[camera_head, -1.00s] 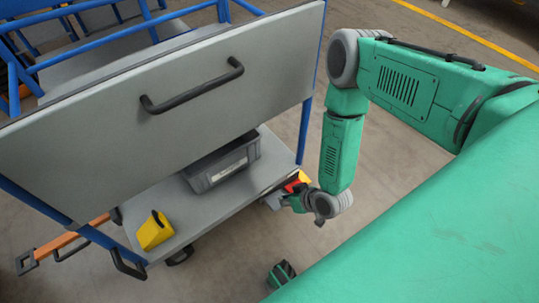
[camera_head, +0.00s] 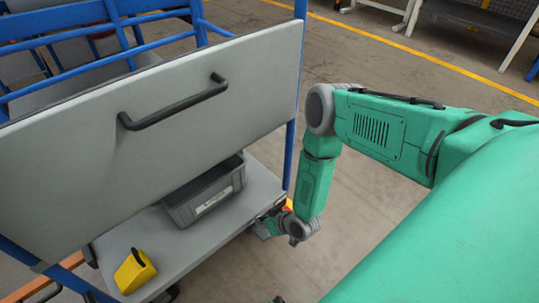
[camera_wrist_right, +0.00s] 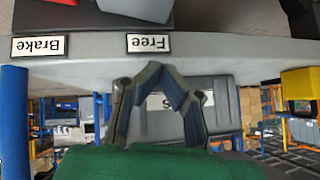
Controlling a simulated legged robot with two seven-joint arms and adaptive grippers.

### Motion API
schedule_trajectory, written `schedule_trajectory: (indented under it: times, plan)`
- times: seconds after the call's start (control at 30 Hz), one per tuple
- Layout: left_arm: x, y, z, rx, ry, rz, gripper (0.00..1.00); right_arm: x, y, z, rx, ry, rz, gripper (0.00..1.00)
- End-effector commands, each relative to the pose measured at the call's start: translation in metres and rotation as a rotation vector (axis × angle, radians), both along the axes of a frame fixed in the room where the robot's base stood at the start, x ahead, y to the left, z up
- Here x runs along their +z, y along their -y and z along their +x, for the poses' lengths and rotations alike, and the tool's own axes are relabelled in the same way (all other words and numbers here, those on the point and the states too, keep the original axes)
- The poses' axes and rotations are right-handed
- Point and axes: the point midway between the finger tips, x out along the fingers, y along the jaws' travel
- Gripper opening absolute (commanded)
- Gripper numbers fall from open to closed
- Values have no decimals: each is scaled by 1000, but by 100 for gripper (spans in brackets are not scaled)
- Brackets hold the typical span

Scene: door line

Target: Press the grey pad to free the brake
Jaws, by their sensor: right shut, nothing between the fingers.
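The grey pad (camera_wrist_right: 138,9) shows at the top of the right wrist view, which is upside down, behind a label reading "Free" (camera_wrist_right: 148,43). A red pad (camera_wrist_right: 45,2) is partly seen there by a label reading "Brake" (camera_wrist_right: 38,46). My right gripper (camera_wrist_right: 163,72) is shut and empty, its fingertips close to the "Free" label in that picture; I cannot tell whether they touch anything. In the head view my right gripper (camera_head: 271,220) is small at the cart's right lower edge, partly hiding the pads. My left gripper is not in view.
A blue-framed cart has a grey upright panel (camera_head: 80,165) with a black handle (camera_head: 175,105). The floor right of the cart is open.

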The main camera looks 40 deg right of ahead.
Motion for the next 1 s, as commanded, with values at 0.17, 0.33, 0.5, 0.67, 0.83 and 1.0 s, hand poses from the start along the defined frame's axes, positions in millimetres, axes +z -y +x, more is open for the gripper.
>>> schedule_trajectory:
  times: [0.17, 0.33, 0.5, 0.67, 0.83, 1.0]
  plan:
    - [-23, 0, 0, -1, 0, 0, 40, -34, -6, 15, -1, -3, 1, 0]
    - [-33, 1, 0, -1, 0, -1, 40, -50, -11, 15, 0, -1, 0, 0]
    - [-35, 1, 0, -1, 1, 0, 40, -55, -13, 15, 0, 0, -3, 0]
    - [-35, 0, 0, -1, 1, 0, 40, -55, -13, 15, -1, 0, -2, 0]
    - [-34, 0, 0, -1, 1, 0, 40, -55, -13, 15, -1, 0, -2, 0]
    - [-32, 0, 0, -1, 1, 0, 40, -56, -14, 14, 1, 2, -39, 0]
